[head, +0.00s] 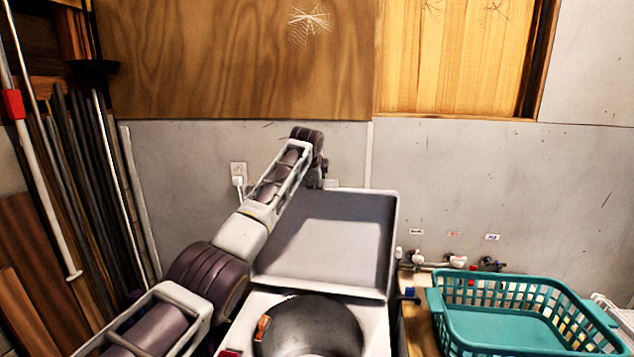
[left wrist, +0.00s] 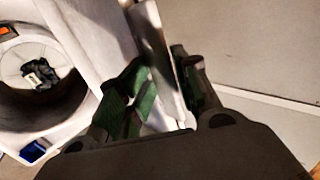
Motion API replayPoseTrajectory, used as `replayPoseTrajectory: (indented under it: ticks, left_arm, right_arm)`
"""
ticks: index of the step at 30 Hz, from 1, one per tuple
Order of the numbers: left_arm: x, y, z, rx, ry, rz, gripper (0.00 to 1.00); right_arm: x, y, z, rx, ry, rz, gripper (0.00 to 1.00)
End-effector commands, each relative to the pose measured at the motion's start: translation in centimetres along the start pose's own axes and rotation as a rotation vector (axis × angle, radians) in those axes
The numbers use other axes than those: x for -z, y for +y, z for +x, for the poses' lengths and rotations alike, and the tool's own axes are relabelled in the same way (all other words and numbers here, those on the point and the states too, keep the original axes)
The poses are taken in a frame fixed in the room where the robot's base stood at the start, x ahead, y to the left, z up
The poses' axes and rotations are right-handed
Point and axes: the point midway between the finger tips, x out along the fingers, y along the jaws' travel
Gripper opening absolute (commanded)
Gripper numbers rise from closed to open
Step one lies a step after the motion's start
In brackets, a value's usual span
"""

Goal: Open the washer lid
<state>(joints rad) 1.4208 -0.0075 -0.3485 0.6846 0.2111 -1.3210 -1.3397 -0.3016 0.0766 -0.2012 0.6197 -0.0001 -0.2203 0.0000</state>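The washer lid (head: 335,240) stands raised, close to upright, behind the open drum mouth (head: 310,325) of the white washer (head: 262,300). My left arm reaches over the lid's upper left side in the head view, and the gripper itself is hidden there. In the left wrist view, my left gripper (left wrist: 162,100) has its green-padded fingers drawn in on both sides of the lid's edge (left wrist: 155,50), apparently touching it. The drum opening shows at the left of that view (left wrist: 35,75), with a small dark item inside. My right gripper is in neither view.
A teal laundry basket (head: 510,320) stands on a wooden surface right of the washer. Taps (head: 450,262) and pipes are on the grey wall behind. Poles and boards (head: 80,180) lean at the left. A plugged outlet (head: 238,172) sits behind my arm.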

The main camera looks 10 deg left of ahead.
Motion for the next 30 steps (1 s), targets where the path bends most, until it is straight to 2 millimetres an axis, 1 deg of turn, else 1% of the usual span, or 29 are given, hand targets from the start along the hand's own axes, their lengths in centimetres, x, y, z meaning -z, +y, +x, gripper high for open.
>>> replayPoseTrajectory:
  ticks: [5,14,20,30]
  left_arm:
    - [0.0,0.0,0.0,0.000,-0.001,0.000,0.30]
    - [0.0,-0.2,-0.8,0.005,0.000,0.000,0.30]
    - [0.0,-0.2,-2.0,0.005,0.000,0.000,0.30]
    - [0.0,-0.2,-4.8,0.005,0.000,0.000,0.30]
  right_arm:
    - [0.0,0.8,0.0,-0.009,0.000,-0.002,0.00]
    - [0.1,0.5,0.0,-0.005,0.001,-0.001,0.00]
    - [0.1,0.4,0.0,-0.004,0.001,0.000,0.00]
    - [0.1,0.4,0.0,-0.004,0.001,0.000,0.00]
